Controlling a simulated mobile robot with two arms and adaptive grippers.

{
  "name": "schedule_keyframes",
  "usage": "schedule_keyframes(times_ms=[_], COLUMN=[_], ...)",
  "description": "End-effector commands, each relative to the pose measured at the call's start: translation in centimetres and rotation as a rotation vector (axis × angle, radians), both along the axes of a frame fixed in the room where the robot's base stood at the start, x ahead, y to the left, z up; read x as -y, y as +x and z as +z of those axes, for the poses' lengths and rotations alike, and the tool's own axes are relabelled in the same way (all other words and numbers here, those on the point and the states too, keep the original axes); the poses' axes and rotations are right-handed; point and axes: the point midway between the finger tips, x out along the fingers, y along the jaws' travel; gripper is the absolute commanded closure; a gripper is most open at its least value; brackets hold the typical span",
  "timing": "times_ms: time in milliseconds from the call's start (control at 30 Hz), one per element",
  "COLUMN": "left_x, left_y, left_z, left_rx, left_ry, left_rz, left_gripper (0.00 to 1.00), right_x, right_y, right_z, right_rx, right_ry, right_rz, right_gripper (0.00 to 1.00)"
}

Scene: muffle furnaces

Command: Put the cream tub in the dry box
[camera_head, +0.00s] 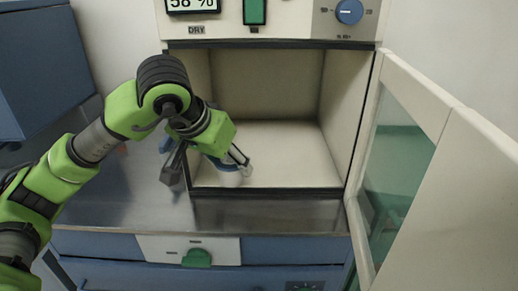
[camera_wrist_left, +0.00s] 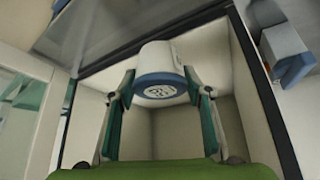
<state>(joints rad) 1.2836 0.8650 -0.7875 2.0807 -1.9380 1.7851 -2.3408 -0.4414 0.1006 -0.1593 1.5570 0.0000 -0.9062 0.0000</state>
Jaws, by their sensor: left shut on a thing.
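The dry box (camera_head: 268,85) is a white-lined chamber marked DRY, with its front open. Its glazed door (camera_head: 440,110) stands swung out to the right. My left gripper (camera_head: 210,172) is at the left part of the opening, shut on the cream tub (camera_head: 230,178). The tub is white with a blue band and is partly hidden by the gripper in the head view. In the left wrist view, the tub (camera_wrist_left: 160,75) sits between both fingers, with a dark marking on its blue-grey end. The box interior (camera_wrist_left: 180,130) shows behind it. My right gripper is not in view.
A steel counter (camera_head: 270,214) runs in front of the box, above blue drawers with a green handle (camera_head: 196,257). A small blue item (camera_head: 165,144) is partly hidden behind my left gripper. A blue cabinet (camera_head: 45,65) is at the upper left. The visible box floor is clear.

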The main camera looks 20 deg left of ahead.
Motion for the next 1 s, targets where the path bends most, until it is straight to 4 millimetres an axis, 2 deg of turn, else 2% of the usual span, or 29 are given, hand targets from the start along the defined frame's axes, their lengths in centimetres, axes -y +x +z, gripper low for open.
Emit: schedule_keyframes(times_ms=[33, 200, 433, 700, 833, 1000], left_x=[0.4, 1.2, 2.0, 2.3, 2.3, 2.3], left_y=[1.4, 5.8, 10.2, 12.3, 12.3, 12.3], left_z=[0.2, 0.2, 0.1, 0.1, -2.4, -3.5], left_rx=[-0.002, -0.002, 0.0, 0.001, -0.003, 0.001], left_ry=[-0.004, -0.004, -0.002, -0.001, 0.0, 0.0], left_rz=[0.001, 0.002, 0.001, 0.002, -0.001, 0.0], left_gripper=[0.79, 0.79, 0.79, 0.79, 0.79, 0.79], right_x=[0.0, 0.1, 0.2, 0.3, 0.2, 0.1], right_y=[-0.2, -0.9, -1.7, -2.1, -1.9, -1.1], right_z=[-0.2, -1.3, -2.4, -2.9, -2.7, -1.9], right_rx=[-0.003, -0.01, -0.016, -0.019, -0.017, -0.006], right_ry=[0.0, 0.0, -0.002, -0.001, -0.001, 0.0], right_rz=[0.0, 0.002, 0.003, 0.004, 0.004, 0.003], right_gripper=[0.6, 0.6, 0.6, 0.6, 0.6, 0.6])
